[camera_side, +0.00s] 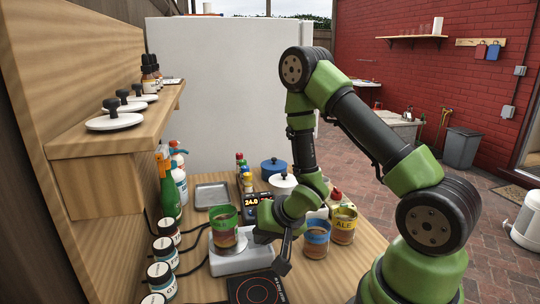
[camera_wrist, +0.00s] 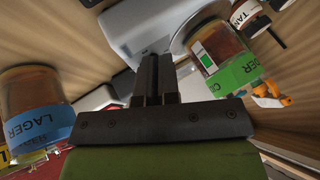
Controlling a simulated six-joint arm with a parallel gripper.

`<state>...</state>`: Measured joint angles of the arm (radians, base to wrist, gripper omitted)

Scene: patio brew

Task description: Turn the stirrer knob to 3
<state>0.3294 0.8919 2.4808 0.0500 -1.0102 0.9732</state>
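The stirrer (camera_side: 240,260) is a pale grey box on the wooden bench, with a jar with a green label (camera_side: 224,225) standing on top. The stirrer also shows at the top of the wrist view (camera_wrist: 140,25), with the green CIDER jar (camera_wrist: 222,62) beside it. My gripper (camera_side: 283,266) points down at the right end of the stirrer. In the wrist view its two dark fingers (camera_wrist: 156,72) lie close together, with the tips overlapping the stirrer's edge. I see nothing between them. The knob and its scale are not visible in either view; the fingers may hide them.
A black plate with a red ring (camera_side: 258,291) lies in front of the stirrer. A blue-labelled LAGER jar (camera_side: 316,239) and a yellow-labelled ALE jar (camera_side: 343,225) stand to the right. Several small bottles (camera_side: 160,278) line the left. A grey tray (camera_side: 211,195) lies behind.

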